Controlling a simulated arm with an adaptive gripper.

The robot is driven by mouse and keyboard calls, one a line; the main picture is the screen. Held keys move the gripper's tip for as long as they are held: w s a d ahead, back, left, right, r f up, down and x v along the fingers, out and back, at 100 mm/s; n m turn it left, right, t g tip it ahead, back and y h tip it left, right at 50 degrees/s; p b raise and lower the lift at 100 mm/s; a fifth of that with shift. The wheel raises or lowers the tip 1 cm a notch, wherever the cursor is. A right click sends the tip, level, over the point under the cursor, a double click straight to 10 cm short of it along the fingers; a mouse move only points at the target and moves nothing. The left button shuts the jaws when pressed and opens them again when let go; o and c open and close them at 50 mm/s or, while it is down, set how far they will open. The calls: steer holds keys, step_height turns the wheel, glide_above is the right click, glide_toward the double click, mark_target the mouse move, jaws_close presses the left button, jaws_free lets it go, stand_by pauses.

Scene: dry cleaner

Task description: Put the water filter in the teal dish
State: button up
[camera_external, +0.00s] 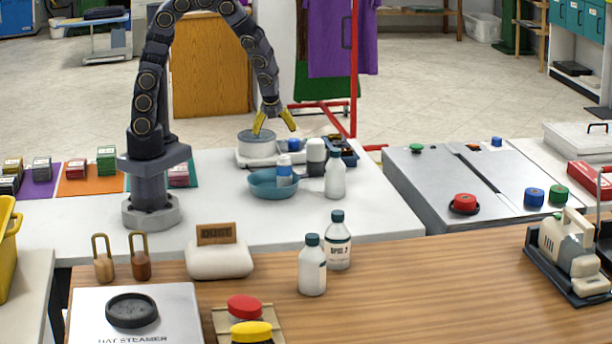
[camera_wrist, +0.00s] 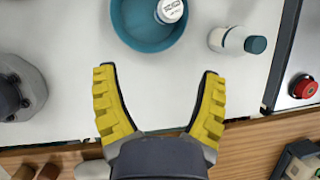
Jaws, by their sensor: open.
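The teal dish (camera_external: 262,187) sits on the white counter, and in the wrist view (camera_wrist: 124,36) it is at the top. A small white cylinder with a blue upper part and a label (camera_external: 284,179), which looks like the water filter, stands inside it. In the wrist view, this cylinder (camera_wrist: 170,11) is cut off by the top edge. My gripper (camera_external: 274,124) is open and empty, raised above the counter. In the wrist view, its yellow fingers (camera_wrist: 160,98) are spread, with bare counter between them and the dish beyond their tips.
A white bottle (camera_external: 335,181) with a teal cap stands right of the dish. A grey panel with buttons (camera_external: 430,180) lies at right.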

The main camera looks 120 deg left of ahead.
steer(key=s+d+r+n+h, duration=0.1)
steer(key=d+r+n, duration=0.25)
steer(key=d, duration=0.35)
steer(key=d+r+n, duration=0.3)
steer(key=d+r, duration=0.1)
steer(key=d, duration=0.3)
steer(key=s+d+r+n+h, duration=0.3)
steer(key=s+d, duration=0.5)
steer(key=d, duration=0.5)
steer(key=shift+s+d+r+n, duration=0.2)
steer(key=shift+d+r+n, duration=0.15)
steer(key=shift+n, duration=0.3)
